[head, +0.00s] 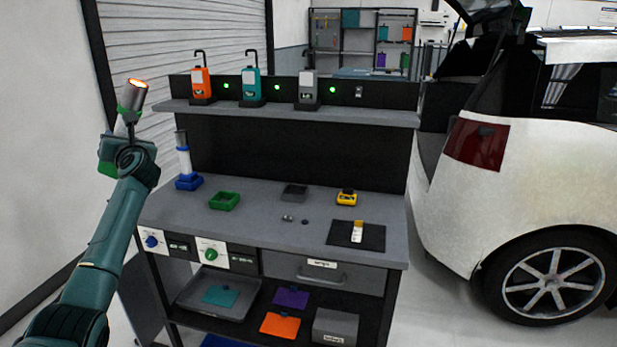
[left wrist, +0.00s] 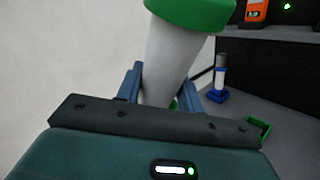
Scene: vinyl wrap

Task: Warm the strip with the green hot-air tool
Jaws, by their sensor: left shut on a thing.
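The green hot-air tool (head: 132,101) is a pale cylinder with a green collar, and its upper end glows orange. My left gripper (head: 125,128) is shut on it and holds it tilted in the air, left of the workbench. In the left wrist view the tool (left wrist: 172,62) stands between the two fingers, its top cut off by the frame. A small white and yellow strip (head: 357,232) lies on a black mat (head: 340,238) at the bench's right, well apart from the tool. My right gripper is not in view.
An empty green holder (head: 224,201) and a blue tool (head: 184,160) in a blue holder stand on the bench's left. A grey block (head: 294,192) and a yellow item (head: 347,198) sit farther back. Orange, teal and grey devices line the upper shelf (head: 290,113). A white car (head: 540,150) stands right.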

